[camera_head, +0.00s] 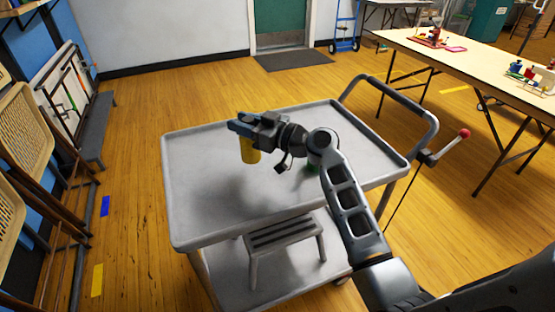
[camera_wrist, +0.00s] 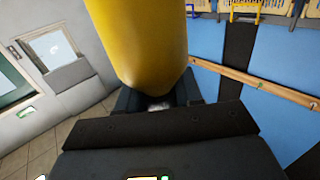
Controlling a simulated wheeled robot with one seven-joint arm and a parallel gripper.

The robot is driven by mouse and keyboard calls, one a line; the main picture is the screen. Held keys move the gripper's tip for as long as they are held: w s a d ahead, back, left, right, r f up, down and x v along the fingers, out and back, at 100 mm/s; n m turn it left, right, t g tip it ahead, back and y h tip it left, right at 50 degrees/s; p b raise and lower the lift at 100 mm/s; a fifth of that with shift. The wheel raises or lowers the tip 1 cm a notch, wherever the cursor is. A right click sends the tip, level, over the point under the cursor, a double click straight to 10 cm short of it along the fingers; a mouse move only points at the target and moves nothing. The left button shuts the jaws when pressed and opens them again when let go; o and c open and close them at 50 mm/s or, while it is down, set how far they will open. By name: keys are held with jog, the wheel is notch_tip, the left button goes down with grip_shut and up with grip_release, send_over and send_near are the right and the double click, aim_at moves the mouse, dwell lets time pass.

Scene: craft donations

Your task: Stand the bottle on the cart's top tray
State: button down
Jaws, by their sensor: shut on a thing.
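The yellow bottle (camera_head: 250,152) hangs below my gripper (camera_head: 241,125), over the left-middle part of the cart's grey top tray (camera_head: 200,205). It looks upright. I cannot tell whether its base touches the tray. My gripper is shut on the bottle's upper end, which the fingers hide. In the wrist view the bottle (camera_wrist: 145,45) fills the top middle, held between the dark fingers (camera_wrist: 158,98).
The tray's left and front parts are clear. The cart's handle (camera_head: 425,115) rises at the right. A grey step stool (camera_head: 285,240) stands on the lower shelf. A long table (camera_head: 480,75) stands at the right.

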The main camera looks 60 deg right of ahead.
aim_at(242, 144)
jog(key=s+d+r+n+g+y+b, duration=0.1)
jog(key=s+d+r+n+y, duration=0.15)
jog(key=s, duration=0.25)
jog(key=s+d+r+n+y+b, duration=0.1)
jog(key=s+r+y, duration=0.1)
jog(key=s+r, duration=0.3)
jog(key=shift+m, duration=0.25)
jog(key=w+a+f, duration=0.2)
jog(key=w, duration=0.1)
jog(key=w+a+f+p, duration=0.1)
jog(key=w+f, duration=0.2)
jog(key=w+a+f, duration=0.2)
jog(key=w+f, duration=0.1)
jog(key=shift+a+f+p, duration=0.2)
jog(key=shift+a+p, duration=0.1)
jog(key=shift+p, duration=0.1)
jog(key=shift+f, duration=1.95)
jog(key=shift+f, duration=0.15)
jog(key=c, duration=0.7)
grip_release()
jog(key=shift+c, duration=0.2)
jog(key=shift+r, duration=0.2)
jog(key=b+v, duration=0.1)
jog(key=v, duration=0.6)
jog(key=shift+s, duration=0.25)
